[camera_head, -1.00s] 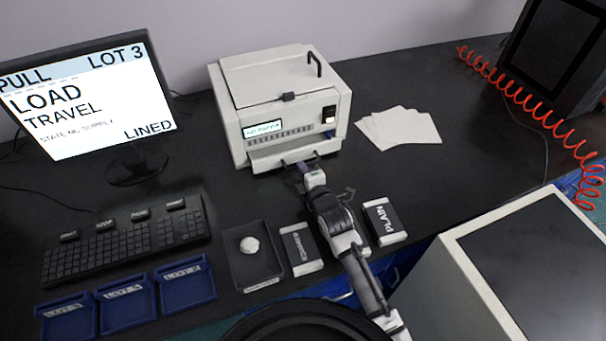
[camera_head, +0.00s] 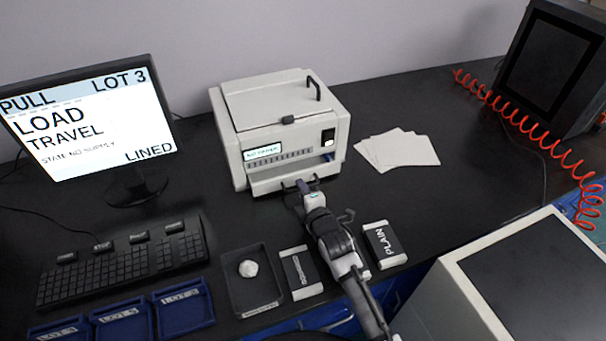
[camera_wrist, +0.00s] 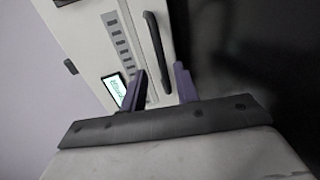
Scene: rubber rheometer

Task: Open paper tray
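The white printer (camera_head: 280,122) stands on the black bench, its small lit display seeming to read "NO PAPER". The paper tray (camera_head: 296,177) is the low white front section beneath the row of slots. Its dark bar handle (camera_wrist: 155,42) shows in the wrist view. My gripper (camera_head: 299,187) is at the tray front. In the wrist view my gripper (camera_wrist: 160,84) has its two purple fingers apart, with the near end of the handle between them. I cannot tell whether either finger touches it. How far the tray stands out is unclear.
Loose white sheets (camera_head: 397,149) lie right of the printer. A "PLAIN" pack (camera_head: 385,244), another labelled pack (camera_head: 300,272) and a dark tray (camera_head: 252,282) with a white lump lie in front. A monitor (camera_head: 90,120) and keyboard (camera_head: 122,262) are left. A red coiled hose (camera_head: 530,130) hangs right.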

